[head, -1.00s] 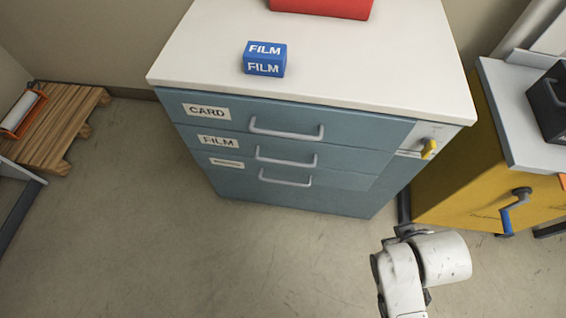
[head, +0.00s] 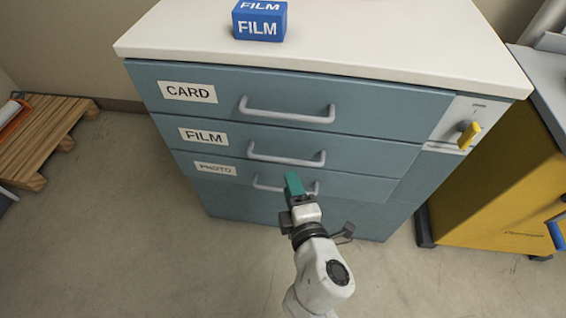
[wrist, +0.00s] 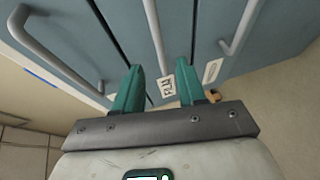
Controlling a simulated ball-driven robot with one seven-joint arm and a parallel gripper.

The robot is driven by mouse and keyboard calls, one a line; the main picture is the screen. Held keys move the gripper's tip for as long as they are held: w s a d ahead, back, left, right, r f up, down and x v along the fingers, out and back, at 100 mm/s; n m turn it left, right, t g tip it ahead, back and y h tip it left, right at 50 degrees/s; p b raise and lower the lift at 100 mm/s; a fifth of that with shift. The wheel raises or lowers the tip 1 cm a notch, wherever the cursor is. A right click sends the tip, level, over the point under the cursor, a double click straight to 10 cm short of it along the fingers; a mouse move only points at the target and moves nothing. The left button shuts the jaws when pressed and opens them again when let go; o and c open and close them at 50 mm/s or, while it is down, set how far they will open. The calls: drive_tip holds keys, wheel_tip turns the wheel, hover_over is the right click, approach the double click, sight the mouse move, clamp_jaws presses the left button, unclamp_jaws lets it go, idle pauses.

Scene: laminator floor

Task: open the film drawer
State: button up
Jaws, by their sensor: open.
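The blue-grey cabinet has three labelled drawers, all looking shut. The FILM drawer (head: 370,155) is the middle one, with a FILM label (head: 204,137) and a grey bar handle (head: 287,158). My gripper (head: 293,179) points at the cabinet; its teal fingers overlap the PHOTO handle (head: 268,187), just below the FILM handle. In the wrist view my gripper (wrist: 159,66) is open and empty. The FILM handle (wrist: 155,35) runs up from between the fingertips, and the FILM label (wrist: 167,86) shows between the fingers. Whether a finger touches a handle I cannot tell.
The CARD drawer's handle (head: 288,113) is above. A yellow key (head: 468,135) sticks out at the upper right. A blue FILM box (head: 260,22) stands on the white top. A yellow machine (head: 500,185) stands close on the right, a wooden pallet (head: 42,140) at left. Left floor is clear.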

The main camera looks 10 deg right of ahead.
sight(284, 162)
drive_tip(key=b+x, duration=0.1)
drive_tip(key=x, duration=0.8)
drive_tip(key=shift+w, duration=0.4)
drive_tip(key=shift+c, duration=0.2)
clamp_jaws()
